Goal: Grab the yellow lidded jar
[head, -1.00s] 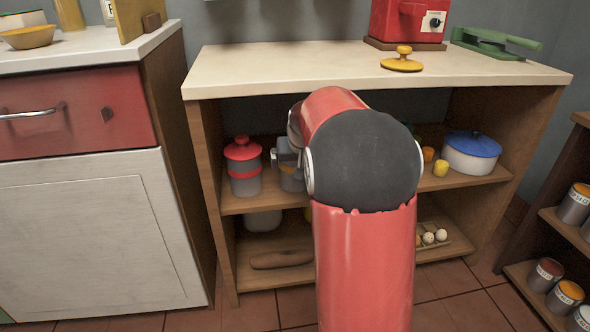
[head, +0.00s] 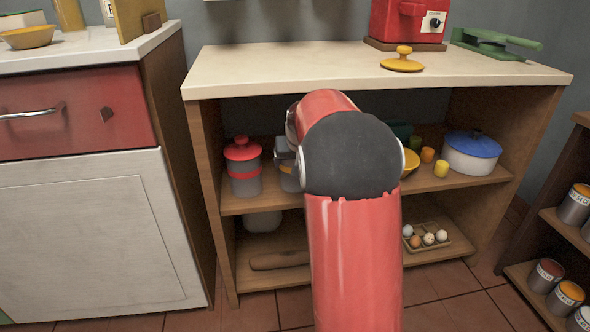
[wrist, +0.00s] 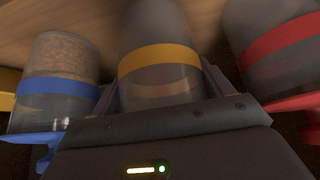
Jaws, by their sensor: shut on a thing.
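The yellow-banded jar (wrist: 160,62) is clear grey and stands between the two fingers of my gripper (wrist: 163,88) in the wrist view. The gripper is shut on it. The gripper body hides the jar's lid. In the head view a sliver of this jar (head: 287,180) shows on the upper shelf, left of my arm, which covers most of it. I cannot tell whether it touches the shelf. A red-lidded jar (head: 243,168) stands to its left; its red band also shows at right in the wrist view (wrist: 283,42).
A blue-banded jar (wrist: 58,85) stands close on the other side in the wrist view. The shelf (head: 470,186) also holds small cups and a white pot with a blue lid (head: 471,155). The countertop (head: 300,65) is above. Eggs in a tray (head: 428,238) lie below.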

